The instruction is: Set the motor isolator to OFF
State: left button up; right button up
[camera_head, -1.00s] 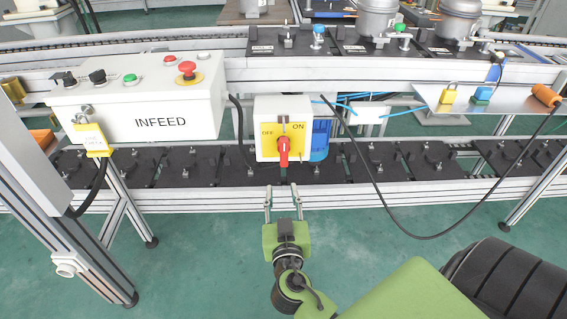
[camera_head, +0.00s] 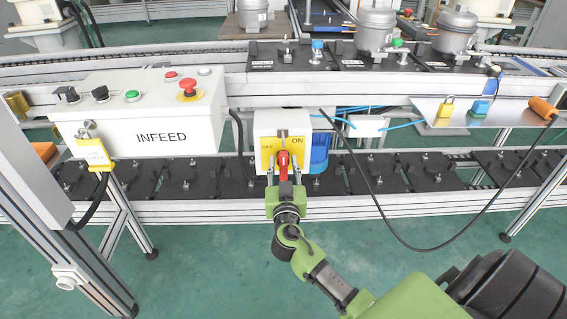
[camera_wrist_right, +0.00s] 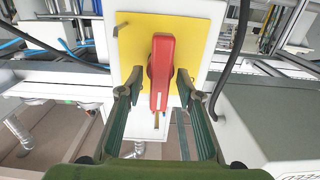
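The motor isolator is a white box (camera_head: 258,128) with a yellow plate (camera_head: 268,143) marked OFF on the left and ON on the right. Its red handle (camera_head: 284,165) stands about upright in the head view, its tip pointing down. In the right wrist view the red handle (camera_wrist_right: 161,72) sits between the two fingers, with a visible gap at each side. My right gripper (camera_head: 285,176) is open, its fingertips beside the handle at the plate. In the right wrist view the gripper (camera_wrist_right: 160,88) shows empty around the handle. My left gripper is not in view.
A white INFEED box (camera_head: 150,120) with buttons and a red emergency stop (camera_head: 188,90) stands to the left. A black cable (camera_head: 376,195) hangs to the right. A shelf (camera_head: 420,103) with padlocks is at the right. Conveyor rails (camera_head: 400,207) run below the isolator.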

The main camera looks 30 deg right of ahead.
jog(key=shift+w+d, duration=0.1)
jog(key=shift+w, duration=0.05)
jog(key=shift+c, duration=0.3)
jog(key=c, duration=0.8)
